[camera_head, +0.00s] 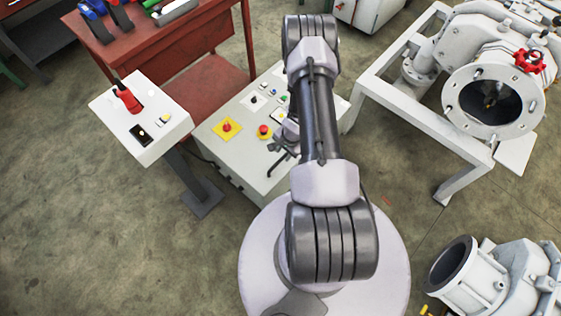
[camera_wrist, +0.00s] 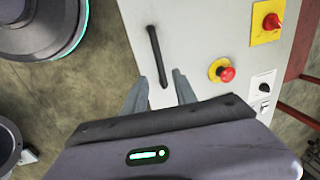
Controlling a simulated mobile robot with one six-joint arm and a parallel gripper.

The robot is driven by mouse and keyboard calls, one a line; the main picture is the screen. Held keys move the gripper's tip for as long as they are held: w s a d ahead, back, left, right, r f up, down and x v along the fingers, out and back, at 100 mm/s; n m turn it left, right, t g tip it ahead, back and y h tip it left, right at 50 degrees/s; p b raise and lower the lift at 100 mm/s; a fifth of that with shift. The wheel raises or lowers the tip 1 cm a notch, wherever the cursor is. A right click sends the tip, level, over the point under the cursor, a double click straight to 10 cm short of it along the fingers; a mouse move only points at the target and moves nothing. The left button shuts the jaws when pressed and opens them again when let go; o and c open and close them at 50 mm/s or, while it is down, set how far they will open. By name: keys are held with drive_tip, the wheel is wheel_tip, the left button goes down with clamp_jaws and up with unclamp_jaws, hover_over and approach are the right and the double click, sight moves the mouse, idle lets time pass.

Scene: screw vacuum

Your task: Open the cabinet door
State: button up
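The cabinet is a light grey box with buttons on it; its panel (camera_head: 232,112) shows in the head view, left of my arm. In the wrist view its pale face (camera_wrist: 210,25) fills the upper middle. A black bar handle (camera_wrist: 157,55) runs nearly upright on that face. My gripper (camera_wrist: 161,85) is open, one finger on each side of the handle's lower end in the picture. I cannot tell how far the fingertips are from the face. In the head view my gripper (camera_head: 281,156) is partly hidden by my arm. The door looks shut.
A red emergency button (camera_wrist: 227,74) and a red switch on a yellow plate (camera_wrist: 270,21) sit right of the handle. A white pedestal console (camera_head: 140,118) stands left of the cabinet, a red workbench (camera_head: 150,52) behind. A white frame (camera_head: 400,95) with machinery stands right.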

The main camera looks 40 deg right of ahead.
sight(281, 159)
drive_tip(key=f+b, duration=0.1)
drive_tip(key=f, duration=0.2)
drive_tip(key=w+f+b, duration=0.1)
drive_tip(key=f, duration=0.2)
drive_tip(key=shift+w+a, duration=0.1)
drive_tip(key=shift+w, duration=0.05)
clamp_jaws()
idle(1.1)
